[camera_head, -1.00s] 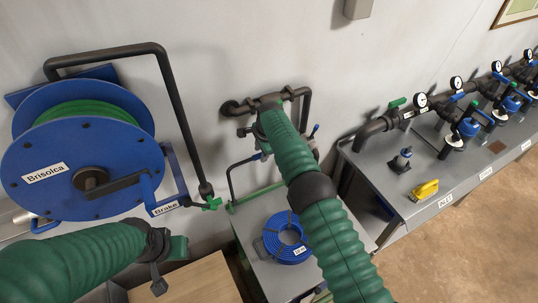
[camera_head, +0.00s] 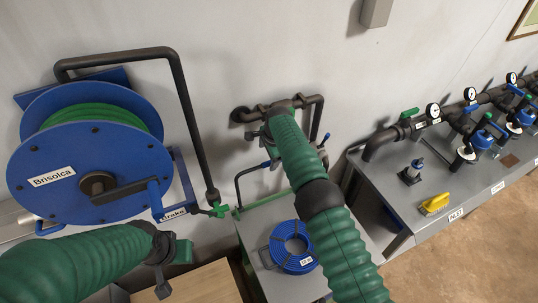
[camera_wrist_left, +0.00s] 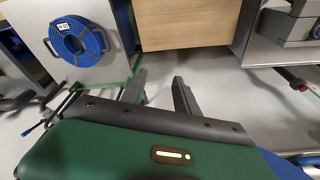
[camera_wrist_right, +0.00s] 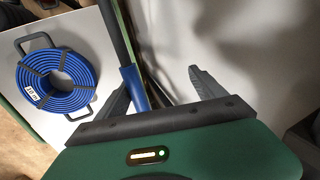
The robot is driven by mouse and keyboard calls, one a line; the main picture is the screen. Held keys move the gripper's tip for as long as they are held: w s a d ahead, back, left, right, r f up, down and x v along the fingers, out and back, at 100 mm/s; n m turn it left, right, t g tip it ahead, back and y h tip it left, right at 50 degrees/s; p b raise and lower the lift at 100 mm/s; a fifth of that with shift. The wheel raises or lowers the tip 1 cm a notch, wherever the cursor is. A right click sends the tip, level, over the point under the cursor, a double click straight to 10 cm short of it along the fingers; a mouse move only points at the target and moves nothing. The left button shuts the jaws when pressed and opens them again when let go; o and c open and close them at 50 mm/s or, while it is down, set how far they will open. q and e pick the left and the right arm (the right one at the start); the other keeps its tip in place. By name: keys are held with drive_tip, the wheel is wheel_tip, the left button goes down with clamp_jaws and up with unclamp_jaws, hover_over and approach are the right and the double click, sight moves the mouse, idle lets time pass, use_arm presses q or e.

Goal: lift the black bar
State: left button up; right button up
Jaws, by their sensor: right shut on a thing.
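The black bar (camera_head: 238,188) rises at the left of the grey table and bends right to a blue grip (camera_head: 265,164). In the right wrist view the bar's blue grip (camera_wrist_right: 134,84) lies between my right gripper's fingers (camera_wrist_right: 160,86), close against the left finger. The right gripper is shut on this grip. In the head view my green right arm hides most of that gripper. My left gripper (camera_wrist_left: 159,88) is open and empty, away from the bar. Whether the bar is raised from its rest I cannot tell.
A blue hose coil (camera_head: 294,247) lies on the grey table (camera_head: 258,220). A big blue reel (camera_head: 85,170) with a black pipe (camera_head: 186,105) stands at the left. A grey bench (camera_head: 400,195) with valves and a yellow object (camera_head: 434,203) is at the right.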

drive_tip(key=shift+w+a+r, duration=0.2)
drive_tip(key=shift+w+r, duration=0.15)
drive_tip(key=shift+r, duration=0.55)
drive_tip(key=shift+c, duration=0.2)
drive_tip(key=b+v, duration=0.2)
drive_tip(key=v, duration=0.3)
drive_tip(key=shift+s+d+r, duration=0.1)
drive_tip(key=shift+d+r, duration=0.1)
drive_tip(key=shift+r, duration=0.1)
drive_tip(key=c, duration=0.4)
drive_tip(key=shift+o, duration=0.2)
drive_tip(key=s+b+v, duration=0.1)
drive_tip(key=v, duration=0.8)
drive_tip(key=shift+d+b, duration=0.25)
drive_tip(key=shift+b, duration=0.05)
drive_tip(key=shift+s+r, duration=0.1)
